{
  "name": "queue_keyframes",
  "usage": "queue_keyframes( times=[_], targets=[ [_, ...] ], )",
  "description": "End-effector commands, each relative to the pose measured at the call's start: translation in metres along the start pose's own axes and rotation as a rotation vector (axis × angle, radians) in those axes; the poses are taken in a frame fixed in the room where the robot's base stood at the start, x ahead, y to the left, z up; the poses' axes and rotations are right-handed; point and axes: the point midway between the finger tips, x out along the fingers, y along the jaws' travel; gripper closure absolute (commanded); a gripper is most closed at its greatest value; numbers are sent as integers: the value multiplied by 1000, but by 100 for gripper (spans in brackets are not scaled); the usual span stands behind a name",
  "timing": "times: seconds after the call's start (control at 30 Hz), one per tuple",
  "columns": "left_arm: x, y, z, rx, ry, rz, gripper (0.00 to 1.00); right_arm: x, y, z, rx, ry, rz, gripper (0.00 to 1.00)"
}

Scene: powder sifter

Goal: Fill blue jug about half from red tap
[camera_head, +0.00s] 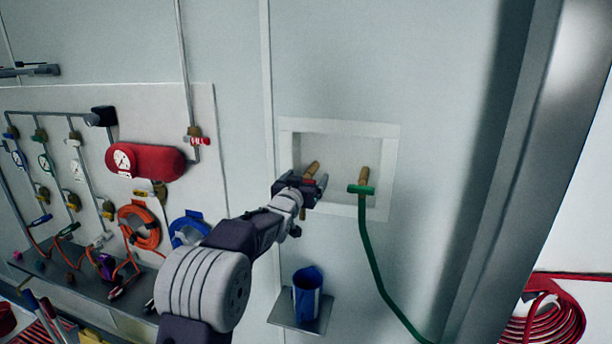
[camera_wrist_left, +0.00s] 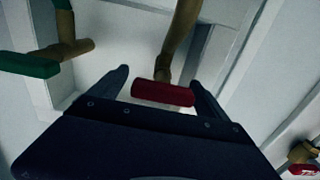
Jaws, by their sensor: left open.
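The red tap handle (camera_wrist_left: 163,93) lies between the two open fingers of my left gripper (camera_wrist_left: 165,88) in the left wrist view. Its brass tap body (camera_wrist_left: 180,40) rises behind it. In the head view my left gripper (camera_head: 312,186) is at the brass tap (camera_head: 311,170) on the left side of the wall recess and hides most of the red handle. The blue jug (camera_head: 307,292) stands upright on a small grey shelf (camera_head: 287,318) below the recess. Whether it holds water is not visible. My right gripper is not in view.
A second tap with a green handle (camera_head: 361,189) and a green hose (camera_head: 368,240) is at the right of the white recess frame (camera_head: 340,126). A panel with gauges, a red cylinder (camera_head: 150,162) and coiled hoses is at left. A red hose coil (camera_head: 545,322) is at lower right.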

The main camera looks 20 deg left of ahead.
Motion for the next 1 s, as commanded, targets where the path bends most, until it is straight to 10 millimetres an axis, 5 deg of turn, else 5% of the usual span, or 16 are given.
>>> queue_keyframes(
  times=[0.1, 0.3, 0.67, 1.0],
  targets=[
    [0, 0, 1, 0, 0, 0, 18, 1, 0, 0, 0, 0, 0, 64],
    [0, 0, 0, 0, -1, -1, 74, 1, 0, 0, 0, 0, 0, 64],
    [-1, 0, 2, 56, 2, -1, 75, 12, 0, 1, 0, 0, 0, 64],
    [-1, 0, 4, 302, 3, -1, 75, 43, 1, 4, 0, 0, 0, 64]
  ],
)
